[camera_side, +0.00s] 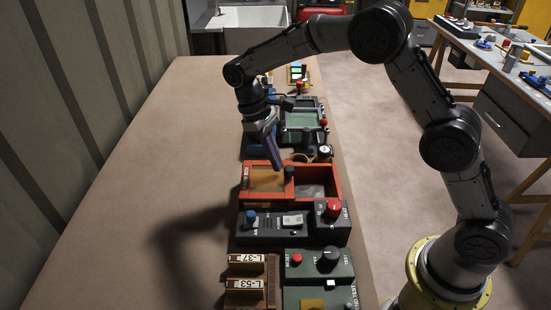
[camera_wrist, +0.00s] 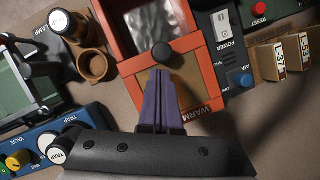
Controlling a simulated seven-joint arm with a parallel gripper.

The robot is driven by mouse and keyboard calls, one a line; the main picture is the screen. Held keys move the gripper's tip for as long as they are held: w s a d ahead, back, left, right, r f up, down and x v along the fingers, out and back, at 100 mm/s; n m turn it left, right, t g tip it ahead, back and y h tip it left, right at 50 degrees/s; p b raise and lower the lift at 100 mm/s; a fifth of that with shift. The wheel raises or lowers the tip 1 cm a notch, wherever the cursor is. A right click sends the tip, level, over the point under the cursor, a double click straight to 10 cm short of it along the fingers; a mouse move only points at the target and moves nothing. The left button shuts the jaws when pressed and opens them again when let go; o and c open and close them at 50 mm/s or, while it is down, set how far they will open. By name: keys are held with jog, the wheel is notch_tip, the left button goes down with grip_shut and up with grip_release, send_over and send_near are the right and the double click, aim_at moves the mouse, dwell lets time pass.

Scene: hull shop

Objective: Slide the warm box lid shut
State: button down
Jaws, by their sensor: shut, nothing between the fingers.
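The warm box (camera_side: 331,168) is an orange-red open-topped box on the bench, with a "WARM" label in the wrist view (camera_wrist: 202,112). Its lid (camera_side: 265,179), a brown panel, covers the left part in the side view. The right part is open and shows a pale inside. A round black knob (camera_wrist: 163,53) stands at the lid's edge beside the opening. My gripper (camera_side: 279,168) has its purple fingers shut and empty. The fingertips (camera_wrist: 161,72) are over the lid, close beside the knob on its covered side; I cannot tell whether they touch it.
A dark switch panel (camera_side: 292,222) with a red button stands right in front of the box. A cup-like brown holder (camera_wrist: 93,65) and a blue valve panel (camera_wrist: 22,150) lie on the other side. The bench left of the box (camera_side: 150,150) is clear.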

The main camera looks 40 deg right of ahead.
dwell(0.3)
jog(key=s+d, duration=0.8)
jog(key=s, duration=0.1)
jog(key=shift+d, duration=0.35)
jog(key=shift+w, duration=0.1)
